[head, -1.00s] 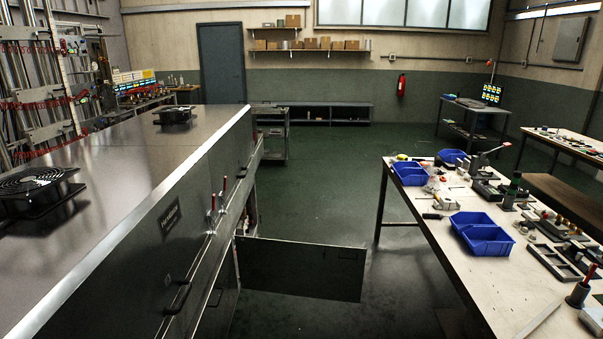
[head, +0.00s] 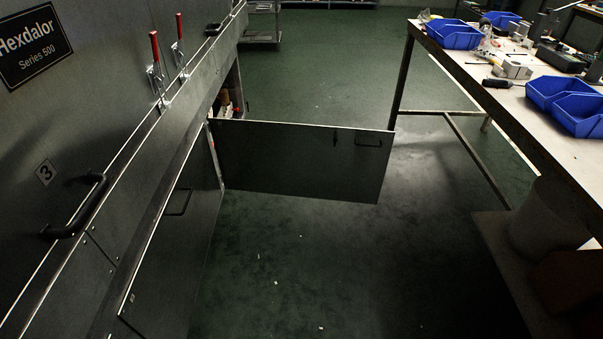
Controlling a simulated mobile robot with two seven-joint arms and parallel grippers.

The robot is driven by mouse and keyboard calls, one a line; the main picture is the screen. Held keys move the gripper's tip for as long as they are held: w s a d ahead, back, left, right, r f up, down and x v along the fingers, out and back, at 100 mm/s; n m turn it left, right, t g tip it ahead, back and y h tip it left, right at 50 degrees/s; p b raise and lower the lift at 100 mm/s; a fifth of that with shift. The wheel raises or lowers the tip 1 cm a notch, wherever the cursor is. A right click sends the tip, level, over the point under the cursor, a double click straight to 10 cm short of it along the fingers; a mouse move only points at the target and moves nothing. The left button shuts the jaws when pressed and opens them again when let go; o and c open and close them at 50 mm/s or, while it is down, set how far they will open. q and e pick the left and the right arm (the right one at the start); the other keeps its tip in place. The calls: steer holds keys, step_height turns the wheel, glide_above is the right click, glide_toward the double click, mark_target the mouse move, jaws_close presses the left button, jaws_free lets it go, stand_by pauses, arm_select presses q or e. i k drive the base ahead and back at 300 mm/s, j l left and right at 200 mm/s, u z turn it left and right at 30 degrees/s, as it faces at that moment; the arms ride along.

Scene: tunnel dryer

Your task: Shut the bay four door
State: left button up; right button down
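One dark lower door (head: 300,160) of the dryer stands swung open, sticking out from the machine across the aisle toward the workbench. It is hinged at its left edge, and a thin handle (head: 368,140) shows near its upper right corner. I cannot read a bay number on it. Beyond its hinge edge the bay opening (head: 232,95) shows part of its contents. A nearer lower door (head: 180,235) with its own handle lies along the machine's side, below the panel marked 3 (head: 45,172). Neither of my grippers is in view.
The dryer's side (head: 75,120) fills the left, with red-handled clamps (head: 155,60) and a black handle (head: 78,208) sticking out. The workbench (head: 500,85) with blue bins (head: 450,34) stands right. The green floor (head: 290,260) before the open door is mostly clear.

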mark_target(299, 160)
steer(key=i+l, duration=0.5)
steer(key=l, duration=0.25)
steer(key=i+l, duration=0.25)
steer(key=i, duration=0.15)
steer(key=i+l, duration=0.3)
steer(key=i, duration=0.1)
